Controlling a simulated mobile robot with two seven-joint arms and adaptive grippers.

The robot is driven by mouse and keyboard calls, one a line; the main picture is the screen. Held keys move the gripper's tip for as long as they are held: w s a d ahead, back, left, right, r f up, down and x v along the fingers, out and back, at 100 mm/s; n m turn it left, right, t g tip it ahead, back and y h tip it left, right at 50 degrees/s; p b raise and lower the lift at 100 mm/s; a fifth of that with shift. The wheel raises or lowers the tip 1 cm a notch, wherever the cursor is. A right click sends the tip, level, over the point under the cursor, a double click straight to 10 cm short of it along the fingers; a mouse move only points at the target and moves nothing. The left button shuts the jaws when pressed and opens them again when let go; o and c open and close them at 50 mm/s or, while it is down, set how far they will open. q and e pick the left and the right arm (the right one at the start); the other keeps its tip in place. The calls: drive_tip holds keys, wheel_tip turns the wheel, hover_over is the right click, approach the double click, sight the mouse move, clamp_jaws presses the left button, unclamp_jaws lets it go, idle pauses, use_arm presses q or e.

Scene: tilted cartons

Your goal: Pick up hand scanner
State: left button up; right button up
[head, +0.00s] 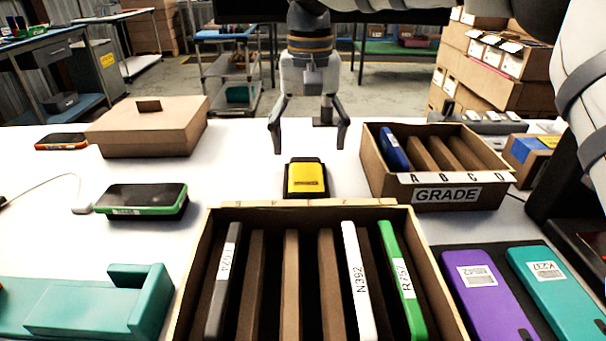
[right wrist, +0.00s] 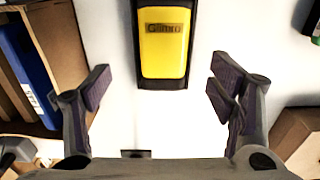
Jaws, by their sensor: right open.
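The hand scanner (head: 305,180) is a yellow and black device lying on the white table, just behind the large front carton. In the right wrist view the scanner (right wrist: 163,42) is at the top centre, its yellow face up with a dark label. My right gripper (head: 308,142) is open and empty, its fingers pointing down, above and slightly behind the scanner. In the right wrist view the gripper (right wrist: 160,92) has its fingers spread wider than the scanner, which lies ahead of the fingertips. My left gripper is not in view.
An open carton (head: 300,203) with upright phones and dividers stands in front. The GRADE carton (head: 447,195) is close on the right. A closed brown box (head: 148,132), a green-edged phone (head: 142,200) and a teal holder (head: 95,305) are left. Purple (head: 487,295) and teal (head: 556,285) phones lie front right.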

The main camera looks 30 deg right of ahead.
sight(306, 173)
drive_tip(key=f, duration=0.6)
drive_tip(key=shift+a+f, duration=0.25)
drive_tip(key=shift+f, duration=0.05)
drive_tip(key=shift+w, duration=0.1)
drive_tip(key=c, duration=1.1)
